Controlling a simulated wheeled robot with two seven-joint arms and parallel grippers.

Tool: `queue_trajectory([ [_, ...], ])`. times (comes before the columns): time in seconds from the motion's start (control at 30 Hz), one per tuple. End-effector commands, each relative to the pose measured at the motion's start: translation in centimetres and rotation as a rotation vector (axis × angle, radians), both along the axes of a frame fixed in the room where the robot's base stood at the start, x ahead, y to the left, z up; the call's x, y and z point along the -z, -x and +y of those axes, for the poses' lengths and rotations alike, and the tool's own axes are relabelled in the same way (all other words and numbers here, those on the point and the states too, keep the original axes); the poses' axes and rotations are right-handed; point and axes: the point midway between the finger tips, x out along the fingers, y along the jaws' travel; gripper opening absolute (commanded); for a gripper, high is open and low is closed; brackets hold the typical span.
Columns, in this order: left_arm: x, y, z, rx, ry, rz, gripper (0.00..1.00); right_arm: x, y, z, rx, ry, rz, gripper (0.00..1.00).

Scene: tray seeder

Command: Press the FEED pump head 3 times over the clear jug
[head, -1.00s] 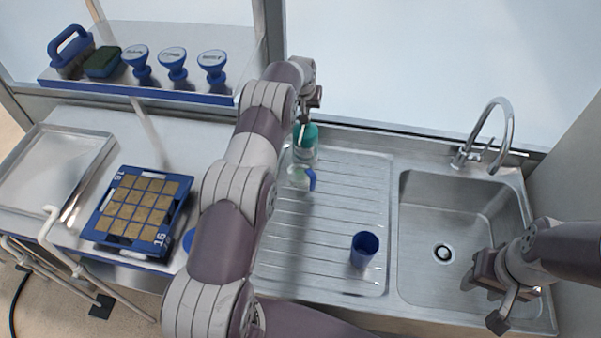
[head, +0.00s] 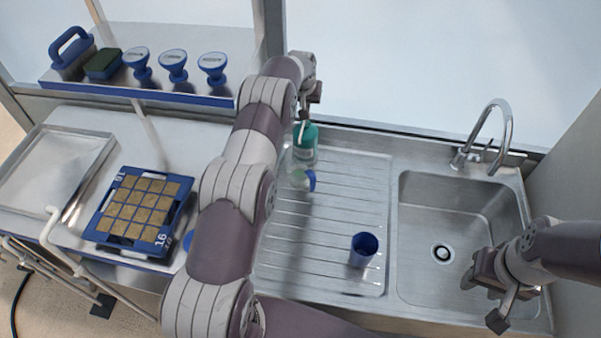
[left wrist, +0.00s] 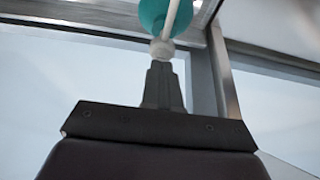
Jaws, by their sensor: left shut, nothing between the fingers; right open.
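The teal pump bottle (head: 306,143) stands at the back left of the drainboard. Its white pump head shows in the left wrist view (left wrist: 161,49), at the tips of my shut left gripper (left wrist: 161,68); I cannot tell whether they touch. In the head view my left gripper (head: 306,108) is above the bottle, partly hidden by its wrist. The clear jug (head: 298,180), with a blue handle, is just in front of the bottle; my left arm is close on its left. Any label is unreadable. My right gripper (head: 487,290) is open and empty over the sink's front right.
A blue cup (head: 364,249) stands on the front of the drainboard (head: 335,215). The sink (head: 425,215) with its tap (head: 490,140) is on the right. A blue seed tray (head: 104,222) and stamps on a shelf (head: 200,97) are on the left.

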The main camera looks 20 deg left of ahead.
Motion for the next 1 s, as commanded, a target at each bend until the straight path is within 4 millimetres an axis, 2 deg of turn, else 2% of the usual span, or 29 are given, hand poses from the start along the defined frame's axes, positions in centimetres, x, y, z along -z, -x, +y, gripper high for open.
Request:
queue_trajectory([
  [0.17,-1.5,-0.1,0.0,0.000,-0.001,-0.002,0.00,-0.7,0.0,0.0,0.000,0.000,0.000,0.43],
  [0.5,-6.0,0.0,0.0,0.000,0.000,-0.001,0.00,-2.6,0.0,0.0,0.000,0.000,0.000,0.43],
  [1.0,-6.0,0.0,0.0,0.000,0.000,-0.001,0.00,-2.5,0.0,0.0,0.000,0.000,0.000,0.43],
])
